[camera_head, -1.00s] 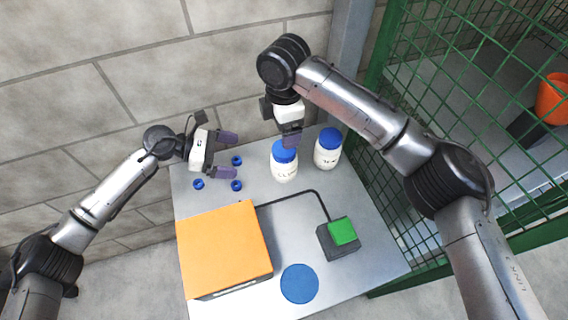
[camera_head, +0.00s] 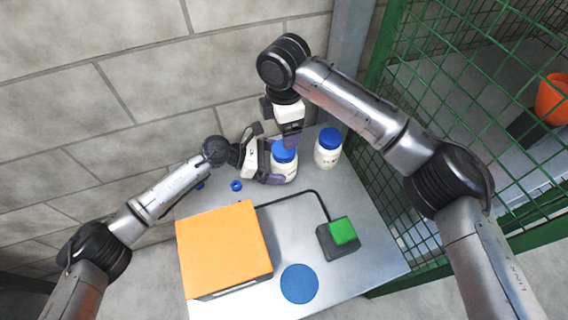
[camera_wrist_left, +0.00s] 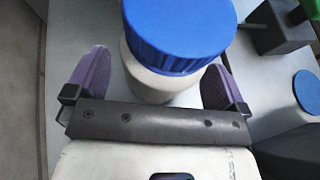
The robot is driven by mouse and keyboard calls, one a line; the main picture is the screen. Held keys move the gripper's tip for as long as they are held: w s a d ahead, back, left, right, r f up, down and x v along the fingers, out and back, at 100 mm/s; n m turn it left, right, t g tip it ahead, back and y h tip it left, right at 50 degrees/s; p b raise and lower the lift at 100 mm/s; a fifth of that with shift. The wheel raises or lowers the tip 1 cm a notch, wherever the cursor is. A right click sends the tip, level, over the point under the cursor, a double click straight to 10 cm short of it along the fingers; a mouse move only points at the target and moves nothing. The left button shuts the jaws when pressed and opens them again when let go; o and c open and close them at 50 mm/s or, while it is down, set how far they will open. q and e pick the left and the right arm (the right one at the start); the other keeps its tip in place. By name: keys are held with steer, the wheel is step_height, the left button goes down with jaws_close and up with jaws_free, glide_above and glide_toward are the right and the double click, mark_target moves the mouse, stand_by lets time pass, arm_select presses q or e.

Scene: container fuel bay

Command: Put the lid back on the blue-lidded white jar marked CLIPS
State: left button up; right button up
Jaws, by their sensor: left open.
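The white jar (camera_head: 288,172) with the blue lid (camera_head: 283,152) stands near the back of the table; only part of its lettering shows. In the left wrist view the blue lid (camera_wrist_left: 180,35) covers the top of the white jar (camera_wrist_left: 160,88); I cannot tell whether it is seated. My left gripper (camera_head: 270,163) is open, its two purple fingers on either side of the jar. My right gripper (camera_head: 291,138) points down at the lid from above; its fingertips are close to the lid, and whether they grip it is unclear.
A second blue-lidded white jar (camera_head: 328,154) stands to the right. Small blue rings (camera_head: 236,185) lie left of the jars. An orange-topped box (camera_head: 222,245), a green-topped block (camera_head: 342,232) with a black cable and a blue disc (camera_head: 300,284) occupy the front. A green mesh fence (camera_head: 440,110) borders the right.

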mark_target(284, 162)
arm_select(q)
steer(key=shift+d+f, duration=0.15)
steer(key=shift+d, duration=0.3)
steer(key=shift+c, duration=0.5)
steer(key=c, duration=1.6)
steer(key=shift+c, duration=0.2)
arm_select(e)
steer(key=shift+f, duration=4.05)
